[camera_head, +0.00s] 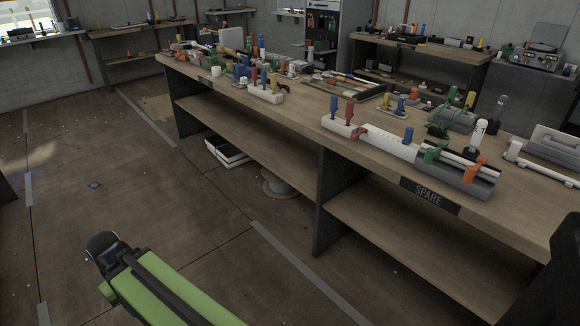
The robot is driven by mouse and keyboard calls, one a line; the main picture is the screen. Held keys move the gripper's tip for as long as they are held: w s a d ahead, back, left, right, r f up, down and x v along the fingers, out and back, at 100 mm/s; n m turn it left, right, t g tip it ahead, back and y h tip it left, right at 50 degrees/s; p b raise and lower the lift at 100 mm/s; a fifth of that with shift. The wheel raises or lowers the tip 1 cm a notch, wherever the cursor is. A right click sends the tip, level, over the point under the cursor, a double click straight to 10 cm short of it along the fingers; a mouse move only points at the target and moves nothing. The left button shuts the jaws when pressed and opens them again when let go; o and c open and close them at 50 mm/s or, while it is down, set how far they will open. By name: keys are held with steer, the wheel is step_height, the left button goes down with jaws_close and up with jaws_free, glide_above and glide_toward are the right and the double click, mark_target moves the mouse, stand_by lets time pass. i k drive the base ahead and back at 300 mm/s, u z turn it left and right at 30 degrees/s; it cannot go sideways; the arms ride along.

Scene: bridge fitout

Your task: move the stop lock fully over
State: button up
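A long grey and white fixture (398,145) lies along the front edge of the near bench, above a plate reading SPARE. It carries a blue handle (333,105), a red handle (349,112), a small red catch (359,133), another blue handle (408,135), a green clamp-like part (434,152) and an orange lever (475,165). I cannot tell which part is the stop lock, nor its position. My green arm link with a black end is at the lower left, over the floor and well apart from the bench. No gripper fingers show.
The wooden bench (350,160) has a lower shelf (400,225) and dark legs. Other fixtures and tools crowd its top. A white-edged tray (226,151) sits under the bench. The floor (140,210) at left is largely open. More benches stand behind.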

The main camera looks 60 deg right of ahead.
mark_target(354, 137)
steer(key=z, duration=0.05)
steer(key=k, duration=0.65)
steer(key=z, duration=0.25)
steer(key=i, duration=1.6)
steer(key=z, duration=0.3)
